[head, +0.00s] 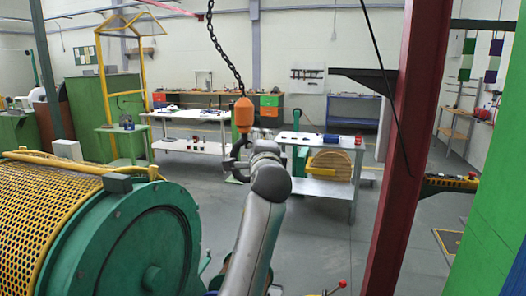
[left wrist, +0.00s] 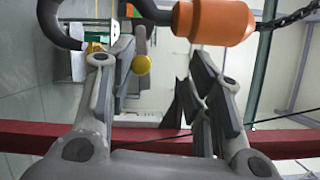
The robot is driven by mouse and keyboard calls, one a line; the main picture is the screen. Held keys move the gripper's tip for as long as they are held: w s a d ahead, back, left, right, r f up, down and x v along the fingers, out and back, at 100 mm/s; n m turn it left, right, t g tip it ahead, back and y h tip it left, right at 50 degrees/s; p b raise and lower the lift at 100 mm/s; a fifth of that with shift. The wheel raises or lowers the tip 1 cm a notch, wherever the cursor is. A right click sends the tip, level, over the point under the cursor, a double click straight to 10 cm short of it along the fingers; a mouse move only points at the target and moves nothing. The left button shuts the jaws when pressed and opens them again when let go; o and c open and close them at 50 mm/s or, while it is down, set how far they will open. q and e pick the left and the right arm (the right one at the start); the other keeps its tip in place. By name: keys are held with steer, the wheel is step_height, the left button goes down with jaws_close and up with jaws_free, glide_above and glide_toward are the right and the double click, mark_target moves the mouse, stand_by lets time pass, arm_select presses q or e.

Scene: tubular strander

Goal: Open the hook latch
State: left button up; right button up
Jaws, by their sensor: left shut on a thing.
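The crane hook (head: 236,158) hangs below an orange block (head: 243,114) on a dark chain. In the left wrist view, the dark hook (left wrist: 56,28) curves at the top left, beside the orange block (left wrist: 212,22). A grey latch piece with a yellow knob (left wrist: 141,65) shows beside the hook. My left gripper (head: 249,146) is at the hook, partly hidden by my own arm. In the left wrist view, the left gripper (left wrist: 160,68) has its fingers either side of the knob; it is shut on the latch, though the contact is unclear. My right gripper is not in view.
A red column (head: 398,160) stands to the right. A green drum machine with yellow mesh (head: 110,245) fills the lower left. Workbenches (head: 330,146) stand behind the hook. Open floor (head: 330,235) lies between the drum and the column.

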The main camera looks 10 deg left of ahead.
arm_select(q)
steer(key=r+p+v, duration=0.1)
steer(key=r+v, duration=0.1)
steer(key=v, duration=0.7)
steer(key=shift+s, duration=0.3)
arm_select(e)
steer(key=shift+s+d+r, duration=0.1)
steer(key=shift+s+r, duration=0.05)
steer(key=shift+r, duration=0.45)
arm_select(q)
steer(key=shift+d, duration=0.1)
steer(key=shift+p, duration=0.35)
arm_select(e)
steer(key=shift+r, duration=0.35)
arm_select(q)
steer(key=shift+f, duration=0.1)
